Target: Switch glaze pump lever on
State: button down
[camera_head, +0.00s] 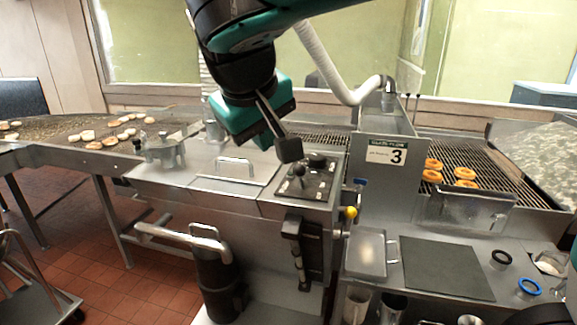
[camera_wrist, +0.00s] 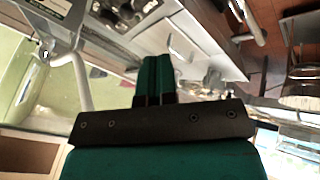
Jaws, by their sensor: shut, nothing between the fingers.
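A dark control panel (camera_head: 318,184) is set in the top of the steel machine, at the middle of the head view. A small black-knobbed lever (camera_head: 299,170) stands up from it; whether it is on or off I cannot tell. My gripper (camera_head: 289,150) is shut and empty, its dark tip just above and left of the lever in the picture. I cannot tell whether it touches the panel. In the wrist view, the two fingers of my gripper (camera_wrist: 155,75) are together, and part of the panel (camera_wrist: 120,12) shows at the top edge.
Left of the panel is a steel lid with a handle (camera_head: 236,168). A yellow knob (camera_head: 350,212) sticks out at the right. A sign with a 3 (camera_head: 385,154) stands behind, beside a rack with glazed rings (camera_head: 464,173). A white hose (camera_head: 330,70) hangs near my arm.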

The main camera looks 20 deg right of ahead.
send_near(300, 178)
jog(key=w+a+f, duration=0.1)
jog(key=a+f, duration=0.2)
jog(key=a, duration=0.1)
jog(key=shift+w+d+f+p, duration=0.25)
jog(key=shift+w+d+p, duration=0.1)
jog(key=shift+d, duration=0.2)
jog(key=shift+w+d+f+p, duration=0.25)
jog(key=shift+d+p, duration=0.1)
jog(key=shift+d, duration=0.25)
jog(key=shift+w+d+f+p, duration=0.25)
jog(key=shift+d+p, duration=0.1)
jog(key=shift+d, duration=0.2)
jog(key=shift+r, duration=0.2)
jog(key=shift+w+d+r+g+p, duration=0.1)
jog(key=shift+w+d+g+p, duration=0.15)
jog(key=shift+p, duration=0.25)
